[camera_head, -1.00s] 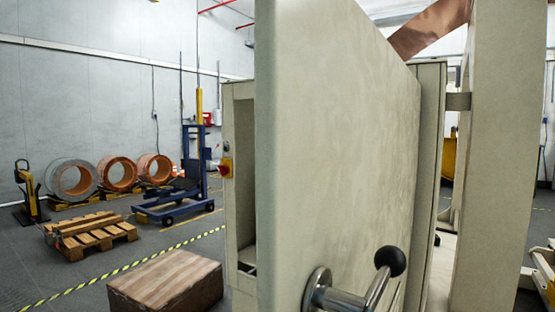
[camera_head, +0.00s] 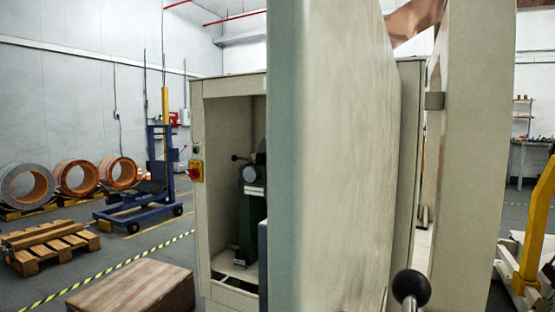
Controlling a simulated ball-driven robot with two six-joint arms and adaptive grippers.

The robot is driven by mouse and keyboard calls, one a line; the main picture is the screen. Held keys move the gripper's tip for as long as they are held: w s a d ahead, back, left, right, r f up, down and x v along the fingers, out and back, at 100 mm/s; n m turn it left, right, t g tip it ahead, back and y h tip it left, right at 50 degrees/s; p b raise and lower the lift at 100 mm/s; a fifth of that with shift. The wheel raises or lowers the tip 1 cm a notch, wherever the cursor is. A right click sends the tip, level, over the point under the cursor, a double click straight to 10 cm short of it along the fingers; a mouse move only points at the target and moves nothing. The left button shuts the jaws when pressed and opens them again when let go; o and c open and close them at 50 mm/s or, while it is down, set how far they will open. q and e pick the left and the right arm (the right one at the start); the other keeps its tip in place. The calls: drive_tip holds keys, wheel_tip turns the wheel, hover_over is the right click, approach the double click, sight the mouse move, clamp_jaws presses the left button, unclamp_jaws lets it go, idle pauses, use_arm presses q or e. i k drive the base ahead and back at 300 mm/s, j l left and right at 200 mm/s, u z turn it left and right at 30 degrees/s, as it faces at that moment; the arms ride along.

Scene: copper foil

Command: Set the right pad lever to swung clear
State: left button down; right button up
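A lever with a black ball knob (camera_head: 410,287) shows at the bottom edge, in front of the large pale panel (camera_head: 345,160). Its lower part is cut off by the frame. A dark green device (camera_head: 250,215) stands inside the open cabinet (camera_head: 228,110) left of the panel, partly hidden by the panel edge. A small dark lever with a knob (camera_head: 240,157) sticks out to the left near its top. I cannot tell which lever is the right pad lever. Neither of my grippers is in view.
A red and yellow switch (camera_head: 196,171) sits on the cabinet's front post. A wooden box (camera_head: 130,288), a pallet (camera_head: 48,246), a blue lift (camera_head: 150,200) and coils (camera_head: 75,178) stand left. A pale upright post (camera_head: 475,160) and a yellow frame (camera_head: 537,225) stand right. Copper foil (camera_head: 415,18) runs above.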

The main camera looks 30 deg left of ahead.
sight(234, 158)
drive_tip(key=j+z, duration=0.5)
drive_tip(key=j, duration=1.1)
